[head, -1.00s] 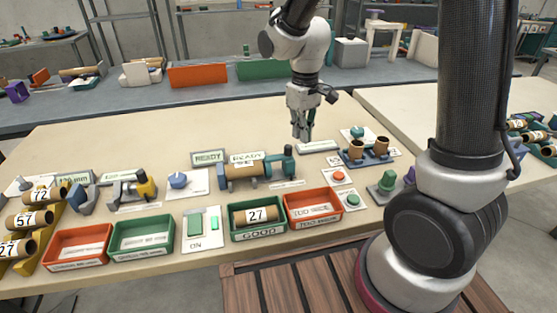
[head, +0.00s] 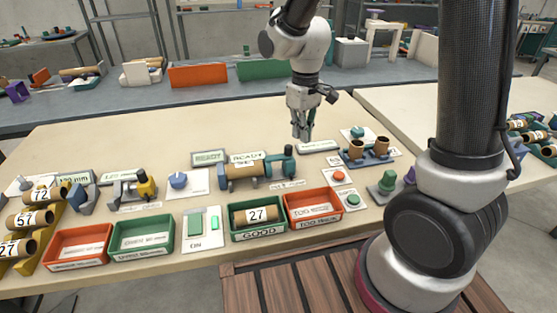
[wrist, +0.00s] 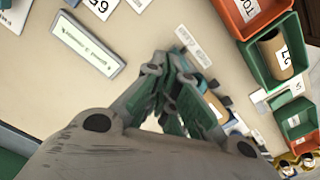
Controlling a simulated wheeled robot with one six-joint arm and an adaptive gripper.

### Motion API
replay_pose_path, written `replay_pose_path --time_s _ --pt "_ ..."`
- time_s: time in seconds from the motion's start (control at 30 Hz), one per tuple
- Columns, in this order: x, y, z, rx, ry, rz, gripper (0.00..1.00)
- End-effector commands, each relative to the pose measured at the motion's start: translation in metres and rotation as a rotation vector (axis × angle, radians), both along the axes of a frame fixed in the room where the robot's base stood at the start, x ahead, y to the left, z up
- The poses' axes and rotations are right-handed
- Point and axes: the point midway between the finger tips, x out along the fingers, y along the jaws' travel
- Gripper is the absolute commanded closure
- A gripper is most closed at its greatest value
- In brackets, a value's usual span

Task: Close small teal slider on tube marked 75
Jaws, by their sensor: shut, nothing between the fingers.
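My gripper (head: 302,128) hangs above the bench behind the winder, pointing down, its fingers together with nothing between them. The closed fingers also show in the wrist view (wrist: 168,75). The winder holds a brown tube (head: 243,171) between a blue end and a teal end block (head: 289,162), in front of and left of my gripper. In the wrist view my fingers partly hide the winder. I cannot read a 75 on any tube, and I cannot tell which teal part is the small slider.
A green tray (head: 259,236) holds a tube marked 27 (head: 256,215), beside an orange tray (head: 314,216). A blue stand (head: 368,158) with two brown tubes is to the right. A rack of marked tubes (head: 31,219) is at far left.

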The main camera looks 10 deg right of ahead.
Motion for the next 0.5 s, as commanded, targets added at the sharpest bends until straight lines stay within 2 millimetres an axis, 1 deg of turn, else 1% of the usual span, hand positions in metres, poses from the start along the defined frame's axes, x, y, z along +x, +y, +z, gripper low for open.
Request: replay_pose_path --time_s 0.3,0.5 --pt "0.0000 0.0000 -0.0004 0.000 0.000 0.000 1.00" --pt "0.0001 0.0000 -0.0074 0.000 0.000 0.000 1.00"
